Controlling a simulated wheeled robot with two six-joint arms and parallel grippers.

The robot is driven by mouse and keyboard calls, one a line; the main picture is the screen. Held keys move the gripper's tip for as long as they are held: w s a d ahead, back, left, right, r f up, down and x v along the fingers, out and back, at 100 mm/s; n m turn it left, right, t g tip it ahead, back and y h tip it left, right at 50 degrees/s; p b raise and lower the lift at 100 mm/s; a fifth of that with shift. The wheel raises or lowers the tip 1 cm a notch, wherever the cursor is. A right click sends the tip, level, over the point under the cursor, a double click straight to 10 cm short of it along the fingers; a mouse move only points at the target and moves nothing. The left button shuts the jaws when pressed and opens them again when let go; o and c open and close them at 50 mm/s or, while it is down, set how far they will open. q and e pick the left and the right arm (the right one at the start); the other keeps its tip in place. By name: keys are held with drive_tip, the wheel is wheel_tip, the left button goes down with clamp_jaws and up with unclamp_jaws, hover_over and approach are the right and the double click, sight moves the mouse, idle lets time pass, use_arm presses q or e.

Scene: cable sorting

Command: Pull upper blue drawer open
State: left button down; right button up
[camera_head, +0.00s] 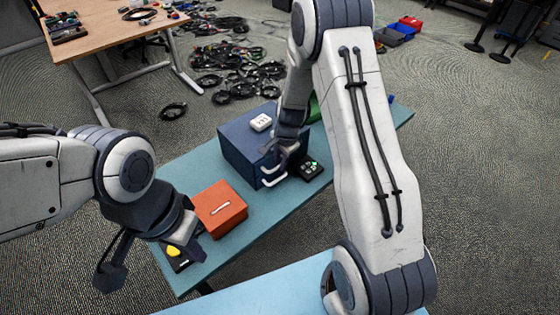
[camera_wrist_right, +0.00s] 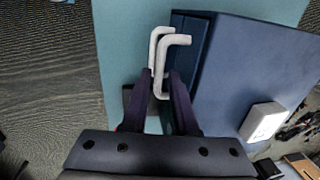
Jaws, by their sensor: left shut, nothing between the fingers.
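The blue drawer box (camera_head: 240,145) stands on the teal table with two white handles on its front. In the right wrist view, the upper drawer handle (camera_wrist_right: 174,40) lies over the lower drawer handle (camera_wrist_right: 153,48), beside the dark blue front (camera_wrist_right: 192,50). The dark front stands out from the box top; how far the drawer is open is unclear.
A white device (camera_head: 261,122) lies on the box. An orange box (camera_head: 220,208) stands in front of it, with a black device with a yellow button (camera_head: 175,255) nearby. A black device with green lights (camera_head: 313,170) is beside the right gripper. Cables (camera_head: 240,75) cover the floor behind.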

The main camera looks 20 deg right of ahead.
clamp_jaws()
idle(1.3)
